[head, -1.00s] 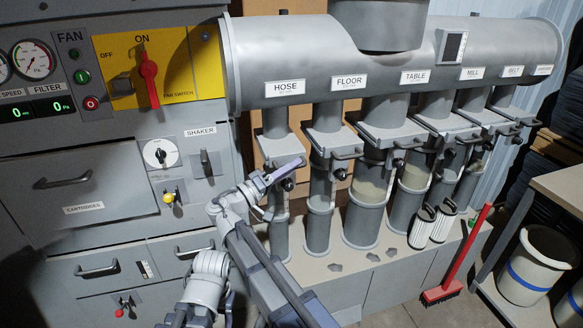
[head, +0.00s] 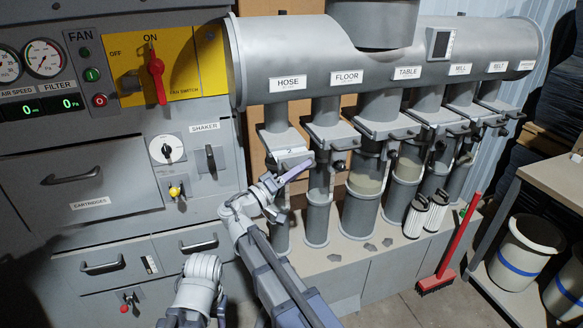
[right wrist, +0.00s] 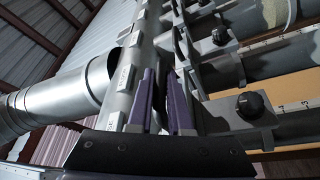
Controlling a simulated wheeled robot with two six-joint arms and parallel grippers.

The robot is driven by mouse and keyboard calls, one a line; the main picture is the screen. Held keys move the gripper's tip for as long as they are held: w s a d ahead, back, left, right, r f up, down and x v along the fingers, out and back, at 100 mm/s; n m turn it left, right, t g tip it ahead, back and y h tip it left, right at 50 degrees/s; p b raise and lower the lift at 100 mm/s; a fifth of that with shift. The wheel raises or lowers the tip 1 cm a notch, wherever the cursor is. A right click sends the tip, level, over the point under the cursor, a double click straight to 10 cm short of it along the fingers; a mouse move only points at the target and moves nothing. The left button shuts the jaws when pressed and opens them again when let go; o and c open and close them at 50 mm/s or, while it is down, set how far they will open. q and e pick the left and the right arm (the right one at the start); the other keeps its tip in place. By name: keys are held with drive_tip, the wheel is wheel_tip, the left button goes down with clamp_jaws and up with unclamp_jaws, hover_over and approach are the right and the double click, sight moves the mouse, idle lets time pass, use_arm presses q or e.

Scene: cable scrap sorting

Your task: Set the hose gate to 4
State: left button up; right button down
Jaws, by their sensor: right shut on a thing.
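The hose gate (head: 281,139) sits on the leftmost duct branch, below the HOSE label (head: 288,84). A pale strip (head: 293,152) with what looks like a 2 shows at its front; the rest of its scale is hidden. My right gripper (head: 300,167) is in front of this gate, its purple fingers shut on the gate's handle, which they mostly cover. In the right wrist view my right gripper (right wrist: 165,105) has its two fingers either side of a narrow dark gap.
The floor gate (head: 330,134) and several more gates stand in a row to the right. A cabinet with a shaker dial (head: 166,150) and a yellow fan switch panel (head: 170,68) is at the left. A red broom (head: 457,245) leans at the right, near a white bucket (head: 522,255).

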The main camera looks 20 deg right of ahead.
drive_tip(key=s, duration=0.6)
drive_tip(key=shift+s, duration=0.35)
drive_tip(key=shift+d+f, duration=0.1)
drive_tip(key=shift+d, duration=0.05)
drive_tip(key=c, duration=0.9)
unclamp_jaws()
drive_tip(key=shift+o, duration=0.3)
